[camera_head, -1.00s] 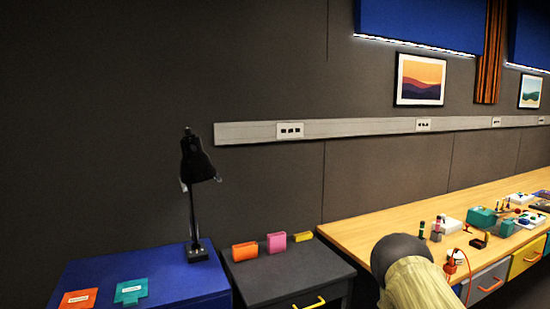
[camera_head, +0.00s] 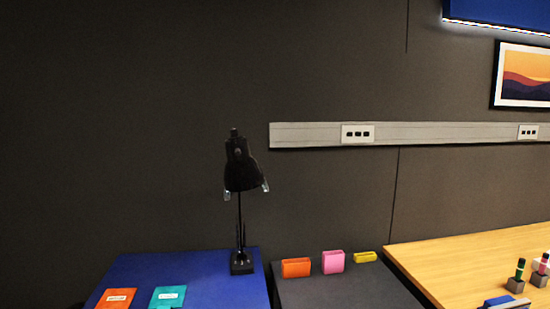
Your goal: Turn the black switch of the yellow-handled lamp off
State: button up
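A black desk lamp (camera_head: 241,170) stands upright on a blue-topped cabinet (camera_head: 205,265), with its shade at the top of a thin stem and its black base (camera_head: 241,264) near the cabinet's right side. Pale metallic pieces show at both lower sides of the shade. I see no yellow handle on this lamp, and no black switch can be made out. No other lamp is in view. I cannot make out my gripper in the head view.
Orange (camera_head: 296,267), pink (camera_head: 333,262) and yellow (camera_head: 365,257) blocks sit on a dark cabinet (camera_head: 350,290). Orange (camera_head: 116,299) and teal (camera_head: 168,297) flat items lie on the blue top. A wooden worktop (camera_head: 440,270) begins at right. A dark wall stands behind.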

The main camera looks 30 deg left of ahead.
aim_at(234, 132)
jog(key=i, duration=0.55)
jog(key=u, duration=1.35)
jog(key=k, duration=0.5)
jog(key=u, duration=0.7)
jog(key=i, duration=0.55)
jog(key=z, duration=0.7)
